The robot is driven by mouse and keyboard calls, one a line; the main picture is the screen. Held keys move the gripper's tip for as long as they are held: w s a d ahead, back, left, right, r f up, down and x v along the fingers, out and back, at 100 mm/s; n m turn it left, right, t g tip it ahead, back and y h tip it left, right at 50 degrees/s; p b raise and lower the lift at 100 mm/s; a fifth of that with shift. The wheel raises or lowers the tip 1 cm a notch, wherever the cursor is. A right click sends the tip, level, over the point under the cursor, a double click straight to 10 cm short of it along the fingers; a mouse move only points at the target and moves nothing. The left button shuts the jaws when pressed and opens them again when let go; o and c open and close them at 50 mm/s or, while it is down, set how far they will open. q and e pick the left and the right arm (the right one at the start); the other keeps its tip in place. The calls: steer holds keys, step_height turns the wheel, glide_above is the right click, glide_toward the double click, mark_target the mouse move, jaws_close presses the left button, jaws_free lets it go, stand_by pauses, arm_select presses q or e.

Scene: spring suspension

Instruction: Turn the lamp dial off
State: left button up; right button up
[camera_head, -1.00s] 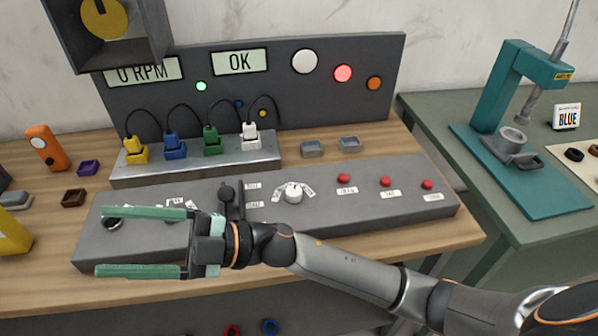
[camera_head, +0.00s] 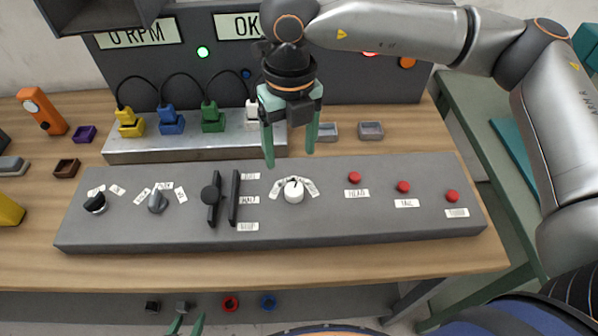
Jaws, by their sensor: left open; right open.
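The label print is too small to tell which dial is the lamp's. My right gripper (camera_head: 290,160) is open and empty, its fingers pointing down above the back edge of the panel, behind the white dial and apart from it. My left gripper (camera_head: 186,328) shows only green fingertips at the bottom edge, open, in front of the table; the rest is out of view.
A black slider (camera_head: 211,199) stands left of the white dial, and red buttons (camera_head: 403,187) lie to its right. Behind is a power strip (camera_head: 190,148) with coloured plugs. My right arm covers part of the upright display board (camera_head: 340,95).

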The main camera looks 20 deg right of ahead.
mark_target(294, 189)
steer(key=f, duration=0.4)
steer(key=f+p, duration=0.1)
steer(key=f, duration=0.3)
steer(key=f+p, duration=0.1)
steer(key=f, duration=0.3)
steer(key=shift+w+d, duration=0.15)
steer(key=shift+d, duration=0.2)
steer(key=shift+c, duration=0.4)
jaws_close()
